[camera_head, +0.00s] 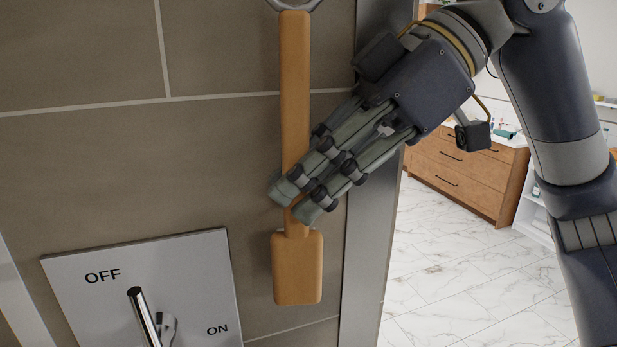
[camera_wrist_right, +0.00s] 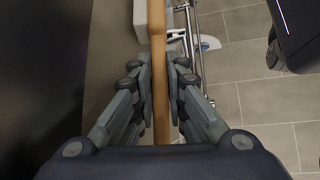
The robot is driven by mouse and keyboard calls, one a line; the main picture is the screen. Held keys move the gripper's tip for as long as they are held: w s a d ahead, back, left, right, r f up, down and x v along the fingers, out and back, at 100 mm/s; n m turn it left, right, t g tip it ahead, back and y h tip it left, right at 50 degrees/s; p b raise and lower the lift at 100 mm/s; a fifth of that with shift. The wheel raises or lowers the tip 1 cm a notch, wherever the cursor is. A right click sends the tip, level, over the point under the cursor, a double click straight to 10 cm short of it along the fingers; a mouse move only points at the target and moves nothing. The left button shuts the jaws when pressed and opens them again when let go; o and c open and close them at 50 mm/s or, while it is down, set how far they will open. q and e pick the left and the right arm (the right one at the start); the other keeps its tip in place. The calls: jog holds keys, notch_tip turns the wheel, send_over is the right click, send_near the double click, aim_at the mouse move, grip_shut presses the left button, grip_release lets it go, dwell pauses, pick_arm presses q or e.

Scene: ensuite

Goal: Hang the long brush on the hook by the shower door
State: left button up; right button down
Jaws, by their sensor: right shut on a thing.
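The long brush (camera_head: 297,265) is wooden, with a long flat handle and a wide rectangular head. In the head view it hangs upright, head down, close against the brown tiled wall. The hook (camera_head: 290,4) is a grey metal curve at the top edge, right at the top end of the handle. I cannot tell whether the handle is looped on it. My right gripper (camera_head: 295,200) is shut on the handle just above the brush head. In the right wrist view the fingers (camera_wrist_right: 160,85) close on both sides of the handle (camera_wrist_right: 160,105). My left gripper is not in view.
A metal plate (camera_head: 205,270) marked OFF and ON with a lever (camera_head: 143,315) is at lower left. A grey vertical metal strip (camera_head: 367,240) edges the wall to the right. Beyond it are marble floor (camera_head: 450,280) and a wooden drawer cabinet (camera_head: 460,180).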

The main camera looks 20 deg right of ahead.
jog(key=shift+f, duration=0.2)
jog(key=c, duration=1.5)
grip_release()
jog(key=shift+c, duration=0.2)
jog(key=shift+r, duration=0.1)
jog(key=shift+d+r, duration=0.1)
jog(key=shift+d, duration=0.05)
jog(key=shift+d+r, duration=0.2)
jog(key=shift+r, duration=0.1)
jog(key=v, duration=1.1)
jog(key=shift+s, duration=0.2)
